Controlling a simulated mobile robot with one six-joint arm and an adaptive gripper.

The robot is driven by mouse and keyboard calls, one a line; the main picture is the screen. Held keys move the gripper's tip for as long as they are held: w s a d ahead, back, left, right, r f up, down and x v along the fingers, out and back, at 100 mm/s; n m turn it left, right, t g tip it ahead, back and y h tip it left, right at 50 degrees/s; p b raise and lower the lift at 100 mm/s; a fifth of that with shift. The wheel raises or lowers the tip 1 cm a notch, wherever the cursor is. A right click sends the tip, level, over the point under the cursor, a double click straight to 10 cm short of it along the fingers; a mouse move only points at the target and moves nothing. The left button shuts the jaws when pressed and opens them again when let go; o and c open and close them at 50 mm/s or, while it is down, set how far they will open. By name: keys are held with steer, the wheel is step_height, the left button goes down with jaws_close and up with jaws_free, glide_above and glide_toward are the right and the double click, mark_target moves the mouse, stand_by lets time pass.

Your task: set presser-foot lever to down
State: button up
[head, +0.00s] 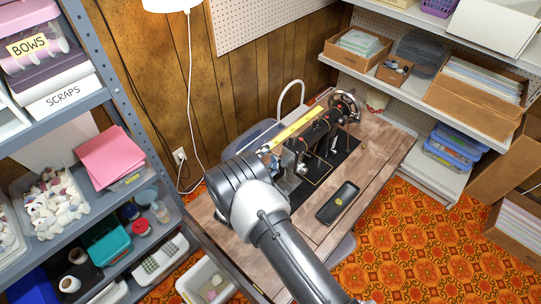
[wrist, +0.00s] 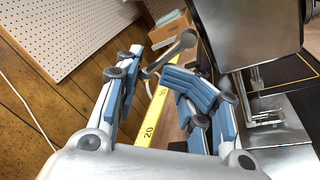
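The black sewing machine (head: 322,131) stands on a wooden table, and its grey head (wrist: 250,32) fills the upper right of the wrist view. A grey metal lever (wrist: 169,55) with rounded ends, apparently the presser-foot lever, slants up to the right beside the head. The metal needle and presser-foot area (wrist: 258,88) shows below the head. My gripper (wrist: 153,69) is open, with its blue-padded fingers apart and the lever around the gap at their tips. I cannot tell whether a finger touches it. In the head view my arm mostly hides the gripper and the lever.
A yellow measuring strip (head: 298,128) lies behind the machine; it also shows between my fingers in the wrist view (wrist: 152,122). A dark oblong case (head: 338,202) lies on the wooden tabletop (head: 375,155). A pegboard (wrist: 75,30) and panelled wall stand behind. Shelves flank the table.

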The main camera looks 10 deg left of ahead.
steer(key=shift+o, duration=0.2)
jaws_close()
steer(key=shift+w+r, duration=0.1)
steer(key=shift+r, duration=0.05)
stand_by(1.1)
